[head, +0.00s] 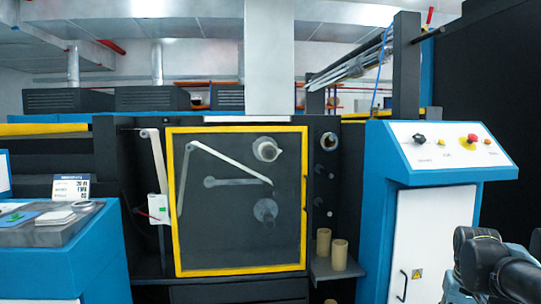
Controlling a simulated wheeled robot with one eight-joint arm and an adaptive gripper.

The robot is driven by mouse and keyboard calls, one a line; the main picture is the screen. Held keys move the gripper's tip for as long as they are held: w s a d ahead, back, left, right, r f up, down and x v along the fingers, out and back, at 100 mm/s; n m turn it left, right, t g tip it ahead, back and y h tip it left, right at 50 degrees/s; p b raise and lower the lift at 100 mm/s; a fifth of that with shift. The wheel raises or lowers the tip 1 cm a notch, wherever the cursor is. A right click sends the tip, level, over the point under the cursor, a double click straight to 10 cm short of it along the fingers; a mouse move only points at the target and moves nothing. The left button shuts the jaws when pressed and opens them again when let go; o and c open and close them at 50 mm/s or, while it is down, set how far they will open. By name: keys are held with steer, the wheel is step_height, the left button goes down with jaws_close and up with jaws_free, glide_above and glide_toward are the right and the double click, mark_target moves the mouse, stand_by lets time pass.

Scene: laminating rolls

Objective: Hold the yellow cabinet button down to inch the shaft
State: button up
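The blue cabinet (385,165) stands at the right, with a sloped white control panel (440,158) on top. On the panel's right half is a red mushroom button (472,138) with a yellow part (464,142) at its base. I cannot tell whether this yellow part is a separate button. My gripper's fingertips are not visible. The shaft (267,149) shows as a pale roller behind the yellow-framed window.
The yellow-framed window (175,230) covers the rollers in the middle. Two tan cardboard cores (339,255) stand on a low shelf between window and cabinet. A blue counter (60,262) is at the left. A black machine body borders the right edge.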

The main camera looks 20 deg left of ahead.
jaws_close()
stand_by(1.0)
